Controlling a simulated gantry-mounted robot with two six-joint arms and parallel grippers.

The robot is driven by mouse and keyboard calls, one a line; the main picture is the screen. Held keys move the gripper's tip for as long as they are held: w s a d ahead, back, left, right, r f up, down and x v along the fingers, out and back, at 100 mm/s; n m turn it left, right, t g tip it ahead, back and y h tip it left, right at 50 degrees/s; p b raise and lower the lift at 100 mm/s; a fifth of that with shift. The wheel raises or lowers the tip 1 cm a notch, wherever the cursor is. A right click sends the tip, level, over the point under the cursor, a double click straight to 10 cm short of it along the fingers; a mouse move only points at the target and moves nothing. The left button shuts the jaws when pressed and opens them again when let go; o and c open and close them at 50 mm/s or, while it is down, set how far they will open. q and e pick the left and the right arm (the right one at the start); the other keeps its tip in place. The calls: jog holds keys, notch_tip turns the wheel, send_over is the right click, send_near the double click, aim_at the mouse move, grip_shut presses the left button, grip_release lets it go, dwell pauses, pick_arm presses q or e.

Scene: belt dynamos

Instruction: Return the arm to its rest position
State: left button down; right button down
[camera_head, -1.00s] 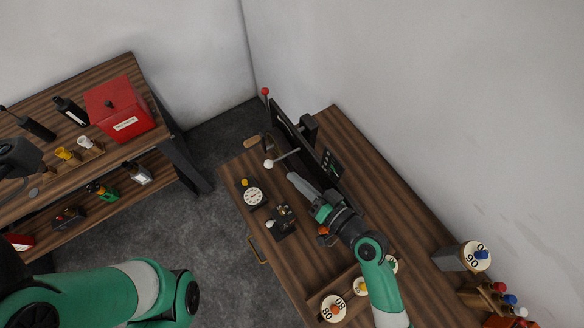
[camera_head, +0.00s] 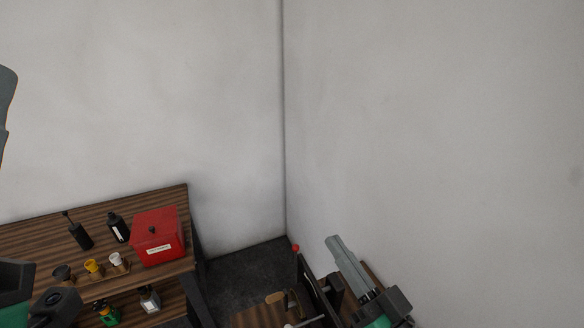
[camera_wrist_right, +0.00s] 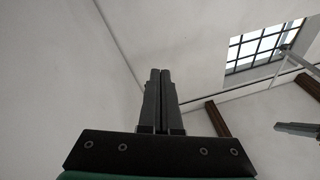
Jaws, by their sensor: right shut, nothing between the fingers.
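My right gripper (camera_head: 334,239) is raised in front of the bare wall at the lower right of the head view, fingers pointing up and to the left. Its fingers lie together, and the right wrist view also shows the two dark fingers (camera_wrist_right: 160,72) side by side with nothing between them. They point up at wall and ceiling and touch nothing I can see. At the left edge of the head view a grey piece and a dark green piece show, cut off. They look like parts of my left arm, but its jaws cannot be made out.
A wooden shelf bench (camera_head: 30,234) holds a red box (camera_head: 158,237), dark bottles and small cups. A second wooden bench (camera_head: 258,317) with a red-knobbed lever (camera_head: 296,248) is partly visible below my right gripper. The right wrist view shows a window (camera_wrist_right: 262,46).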

notch_tip(320, 180, up, 16)
jog(key=s+d+n+t+p, duration=0.1)
jog(key=s+d+n+t, duration=0.1)
jog(key=s+t, duration=0.1)
jog(key=s+d+r+m+t+h, duration=0.1)
jog(key=s+d+r+t+h, duration=0.2)
jog(key=r, duration=0.4)
jog(key=s+d+r+m+t+h, duration=0.2)
jog(key=s+d+r+t+h, duration=0.1)
jog(key=s+d+r+h, duration=0.2)
notch_tip(320, 180, up, 2)
jog(key=shift+s+h, duration=0.4)
jog(key=shift+s, duration=0.3)
jog(key=shift+y, duration=0.3)
